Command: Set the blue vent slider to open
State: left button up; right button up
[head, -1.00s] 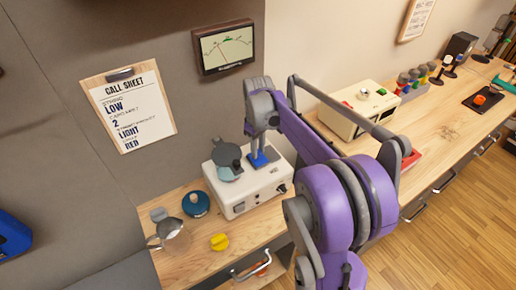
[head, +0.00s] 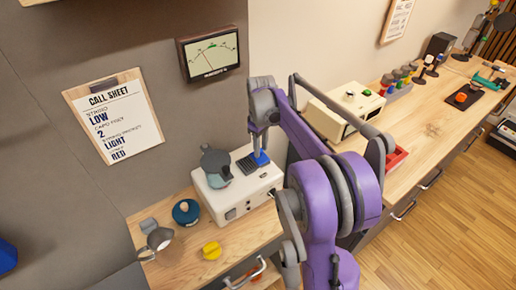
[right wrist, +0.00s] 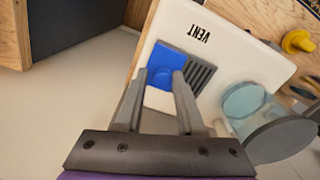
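The blue vent slider (right wrist: 166,62) sits on top of a white box (right wrist: 222,40) marked VENT, with grey ribbed slats (right wrist: 198,73) exposed at its right in the right wrist view. It also shows in the head view (head: 247,164). My right gripper (right wrist: 160,78) points down at the slider. The gripper also shows above the box in the head view (head: 259,150). I cannot tell exactly how far the fingertips are above the surface. My left gripper is not in view.
A round glass-like part (right wrist: 245,100) with a grey disc stands on the box beside the right finger. A teal round object (head: 186,212), a metal jug (head: 159,239) and a yellow knob (head: 211,250) lie left of and before the box. A cream device (head: 343,110) stands to the right.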

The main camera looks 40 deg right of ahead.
jog(key=o, duration=0.3)
jog(key=shift+d, duration=0.15)
notch_tip(320, 180, up, 11)
dwell(0.4)
jog(key=shift+f, duration=0.15)
dwell(0.3)
